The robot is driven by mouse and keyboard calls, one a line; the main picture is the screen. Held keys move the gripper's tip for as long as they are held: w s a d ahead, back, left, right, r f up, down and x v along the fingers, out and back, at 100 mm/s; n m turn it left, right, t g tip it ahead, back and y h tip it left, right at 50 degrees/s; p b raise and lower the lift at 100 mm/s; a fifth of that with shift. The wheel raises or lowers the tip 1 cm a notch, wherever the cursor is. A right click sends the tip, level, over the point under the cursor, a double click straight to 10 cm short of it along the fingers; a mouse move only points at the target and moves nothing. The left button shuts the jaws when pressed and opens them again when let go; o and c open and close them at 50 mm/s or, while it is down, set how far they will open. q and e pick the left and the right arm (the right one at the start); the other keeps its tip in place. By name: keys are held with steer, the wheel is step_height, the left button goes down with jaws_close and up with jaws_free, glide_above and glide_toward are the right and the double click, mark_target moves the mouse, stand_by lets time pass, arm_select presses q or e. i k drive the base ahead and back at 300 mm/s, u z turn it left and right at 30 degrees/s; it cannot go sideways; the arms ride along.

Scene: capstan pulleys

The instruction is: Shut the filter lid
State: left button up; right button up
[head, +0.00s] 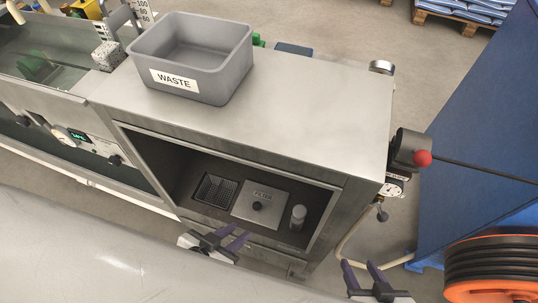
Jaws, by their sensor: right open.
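A dark mesh filter opening (216,190) shows uncovered just left of the lid. My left gripper (240,236) is in front of the bay, below the lid in the picture. Its dark fingers are apart and empty, and it does not touch the lid. My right gripper (362,266) is open and empty, farther right, past the cabinet's front corner.
A grey WASTE bin (192,60) sits on the cabinet top (310,105). A red-knobbed lever (422,158) and gauge are at the right end.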

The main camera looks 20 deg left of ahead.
mark_target(260, 200)
steer(key=k, duration=0.5)
steer(key=u, duration=2)
steer(key=i, duration=1.05)
steer(key=z, duration=2.15)
